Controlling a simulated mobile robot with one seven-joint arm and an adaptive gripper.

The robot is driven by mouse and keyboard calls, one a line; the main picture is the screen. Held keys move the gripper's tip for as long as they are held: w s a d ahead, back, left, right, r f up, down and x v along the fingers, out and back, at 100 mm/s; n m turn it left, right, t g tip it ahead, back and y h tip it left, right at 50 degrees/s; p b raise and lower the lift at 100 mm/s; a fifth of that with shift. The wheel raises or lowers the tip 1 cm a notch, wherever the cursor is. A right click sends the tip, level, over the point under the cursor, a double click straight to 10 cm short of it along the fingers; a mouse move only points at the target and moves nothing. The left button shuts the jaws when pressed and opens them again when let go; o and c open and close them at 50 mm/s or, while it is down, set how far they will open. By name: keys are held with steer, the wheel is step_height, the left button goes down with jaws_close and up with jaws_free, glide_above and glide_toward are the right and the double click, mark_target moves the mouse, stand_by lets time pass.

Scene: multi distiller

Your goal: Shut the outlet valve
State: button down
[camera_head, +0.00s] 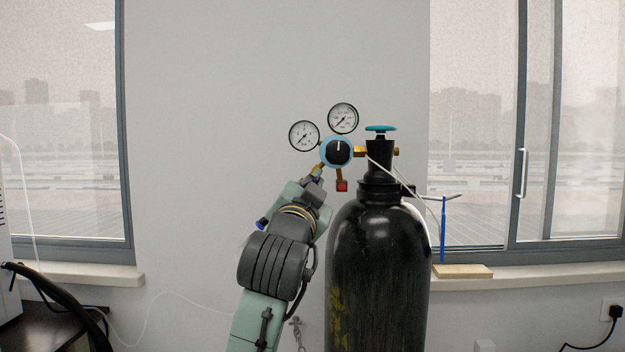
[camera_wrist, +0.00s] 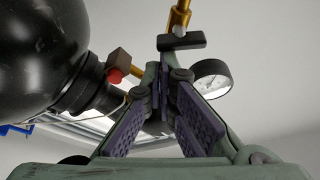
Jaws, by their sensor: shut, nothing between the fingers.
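The outlet valve is a gold stem (camera_wrist: 180,18) with a black bar handle (camera_wrist: 181,42) in the wrist view. The bar lies roughly crosswise to the stem. In the head view the gold fitting (camera_head: 319,170) shows at the lower left of the regulator, and my arm hides most of the handle. My gripper (camera_wrist: 170,78) is shut and empty, with its fingertips just below the handle in the wrist view. I cannot tell whether they touch it. My gripper (camera_head: 315,180) also shows in the head view, left of the gas cylinder (camera_head: 378,270).
The regulator knob (camera_head: 337,151), two gauges (camera_head: 304,135) (camera_head: 342,118) and a red-ended fitting (camera_head: 342,186) crowd around the valve. A teal handwheel (camera_head: 380,128) tops the cylinder. A thin white hose hangs at the right. The wall area left of my arm is clear.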

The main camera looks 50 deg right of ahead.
steer(key=shift+f+m, duration=0.2)
steer(key=shift+m, duration=0.3)
steer(key=shift+f, duration=0.1)
stand_by(0.4)
